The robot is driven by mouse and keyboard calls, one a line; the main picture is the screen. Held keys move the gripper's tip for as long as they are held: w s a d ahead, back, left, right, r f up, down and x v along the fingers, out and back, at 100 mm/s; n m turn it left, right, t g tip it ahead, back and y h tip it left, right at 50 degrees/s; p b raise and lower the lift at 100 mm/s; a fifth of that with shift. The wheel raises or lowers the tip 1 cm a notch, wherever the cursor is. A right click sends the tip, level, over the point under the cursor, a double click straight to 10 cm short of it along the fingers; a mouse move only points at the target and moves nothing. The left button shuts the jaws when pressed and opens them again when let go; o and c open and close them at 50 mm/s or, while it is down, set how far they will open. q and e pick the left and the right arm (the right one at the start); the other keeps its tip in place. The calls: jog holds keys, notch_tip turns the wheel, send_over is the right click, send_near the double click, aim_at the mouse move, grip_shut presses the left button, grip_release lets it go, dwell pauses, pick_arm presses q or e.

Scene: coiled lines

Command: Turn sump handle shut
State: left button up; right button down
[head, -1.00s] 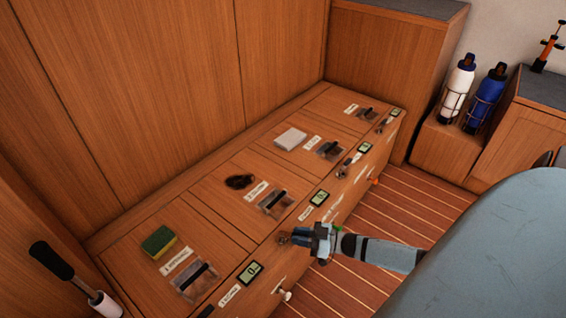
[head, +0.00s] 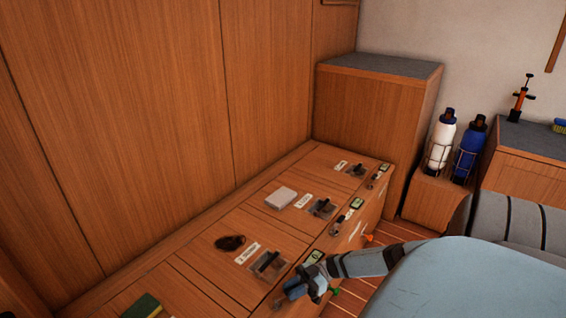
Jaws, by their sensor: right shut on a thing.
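My right gripper (head: 284,297) reaches in from the right, at the bench's front edge. It is shut on a small handle there, which the fingers almost wholly hide. Just beside it on the bench top are a small display (head: 315,257) and a black lever (head: 266,261) under a clear cover, with a white label (head: 247,253) too small to read. Similar small handles (head: 337,227) and (head: 373,183) show farther along the edge. I cannot tell by its label which one is the sump handle. My left gripper is not in view.
The wooden bench (head: 190,262) carries a dark coil (head: 230,243), a white block (head: 281,198) and a green sponge (head: 143,306). A green knob (head: 335,292) and an orange knob (head: 368,238) stick out in front. Two bottles (head: 441,140) and (head: 469,149) stand at right.

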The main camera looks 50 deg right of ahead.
dwell(0.3)
jog(key=c, duration=1)
grip_release()
jog(key=v, duration=1.3)
jog(key=shift+d+p, duration=0.4)
jog(key=shift+d, duration=0.05)
